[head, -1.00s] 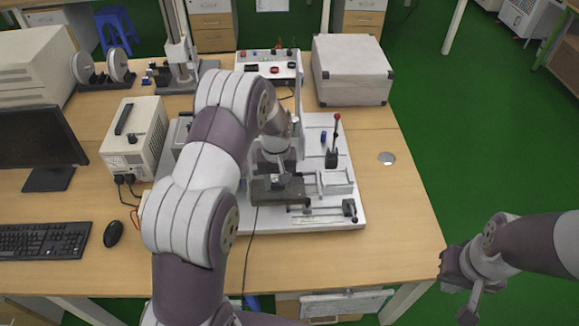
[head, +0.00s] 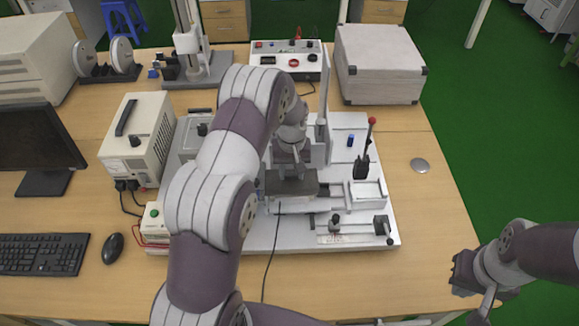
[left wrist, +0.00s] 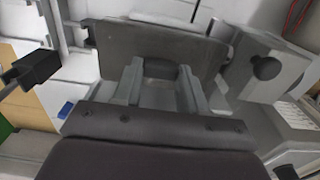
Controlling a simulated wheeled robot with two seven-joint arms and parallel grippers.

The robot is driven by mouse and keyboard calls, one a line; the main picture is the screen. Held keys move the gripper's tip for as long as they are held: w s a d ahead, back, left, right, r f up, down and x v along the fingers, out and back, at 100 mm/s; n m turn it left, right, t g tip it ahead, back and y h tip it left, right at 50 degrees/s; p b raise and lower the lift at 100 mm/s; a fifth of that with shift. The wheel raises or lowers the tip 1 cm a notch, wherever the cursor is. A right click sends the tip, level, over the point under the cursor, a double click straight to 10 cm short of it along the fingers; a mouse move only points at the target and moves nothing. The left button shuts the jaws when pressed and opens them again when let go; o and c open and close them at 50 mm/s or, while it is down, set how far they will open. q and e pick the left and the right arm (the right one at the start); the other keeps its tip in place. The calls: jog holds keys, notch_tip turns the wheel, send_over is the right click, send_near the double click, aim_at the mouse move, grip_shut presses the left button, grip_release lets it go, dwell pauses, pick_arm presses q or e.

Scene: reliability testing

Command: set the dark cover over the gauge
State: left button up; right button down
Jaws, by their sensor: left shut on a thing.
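My left gripper (head: 292,168) is shut on the dark cover (head: 291,188), a grey-black flat-sided piece. It holds the cover over the middle of the white test fixture (head: 262,238). In the left wrist view its two grey fingers (left wrist: 158,88) reach to the near side of the cover (left wrist: 150,50), around a notch in its edge. I cannot pick out the gauge for sure; the cover and my left arm hide part of the fixture.
A lever with a red knob (head: 371,121) stands upright right of the cover. A white tray (head: 367,193) and a black-ended slide (head: 382,225) are close by. A control box (head: 288,59) and white case (head: 380,62) stand behind. The table's front right is clear.

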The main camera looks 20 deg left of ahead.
aim_at(292, 175)
pick_arm(q)
jog(key=o, duration=0.9)
jog(key=shift+w+a+r, duration=0.1)
jog(key=shift+r, duration=0.05)
jog(key=shift+o, duration=0.8)
jog(key=shift+s+r, duration=0.15)
jog(key=shift+s, duration=0.1)
jog(key=shift+s+d+r, duration=0.15)
jog(key=shift+s+d, duration=0.05)
jog(key=shift+d, duration=0.2)
jog(key=shift+w, duration=0.1)
jog(key=shift+w+a+r, duration=0.2)
jog(key=shift+r, duration=0.15)
notch_tip(292, 175, up, 11)
jog(key=s+d+m, duration=0.2)
jog(key=s+d, duration=0.1)
jog(key=s, duration=0.8)
jog(key=s+d+m+t, duration=0.1)
jog(key=s+d+m, duration=0.2)
jog(key=s, duration=0.8)
jog(key=shift+d+r+t+b, duration=0.2)
jog(key=shift+d+t+b, duration=0.1)
jog(key=shift+b, duration=0.05)
pick_arm(e)
jog(key=shift+s+d+f, duration=0.2)
jog(key=shift+s+f, duration=0.05)
jog(key=shift+f, duration=0.05)
